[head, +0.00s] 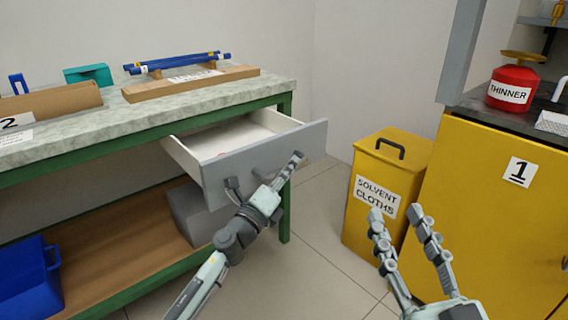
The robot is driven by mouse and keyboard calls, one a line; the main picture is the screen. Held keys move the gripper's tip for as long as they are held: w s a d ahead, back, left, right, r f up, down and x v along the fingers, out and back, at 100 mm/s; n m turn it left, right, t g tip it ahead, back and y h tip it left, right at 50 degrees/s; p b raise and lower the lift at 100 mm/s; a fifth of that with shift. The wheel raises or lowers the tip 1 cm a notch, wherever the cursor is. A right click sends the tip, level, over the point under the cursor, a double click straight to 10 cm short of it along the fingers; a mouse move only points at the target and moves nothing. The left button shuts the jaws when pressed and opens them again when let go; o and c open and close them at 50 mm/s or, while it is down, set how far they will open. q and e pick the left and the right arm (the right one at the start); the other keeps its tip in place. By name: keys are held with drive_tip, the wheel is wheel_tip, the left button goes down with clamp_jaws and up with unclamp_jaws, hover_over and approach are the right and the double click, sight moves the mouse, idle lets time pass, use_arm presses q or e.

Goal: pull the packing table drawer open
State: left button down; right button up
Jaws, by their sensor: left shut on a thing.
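The packing table (60,150) has a pale worktop and a green frame. Its grey-fronted drawer (310,140) stands well out from under the worktop, and its white inside shows. My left gripper (265,175) is at the drawer front, one finger up against the grey face. It is shut on the drawer's handle, which is mostly hidden behind the fingers. My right gripper (402,215) is open and empty, in front of the yellow bin and clear of the table.
A yellow solvent cloths bin (358,221) stands right of the drawer, beside a yellow cabinet (490,220) carrying a red thinner can (512,83). Blue rods (180,63) lie on a wooden rack on the worktop. A blue crate (30,282) and grey box sit on the lower shelf.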

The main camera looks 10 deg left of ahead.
use_arm(q)
drive_tip(key=c, duration=1.5)
unclamp_jaws()
drive_tip(key=v, duration=1.2)
drive_tip(key=shift+s+f, duration=0.1)
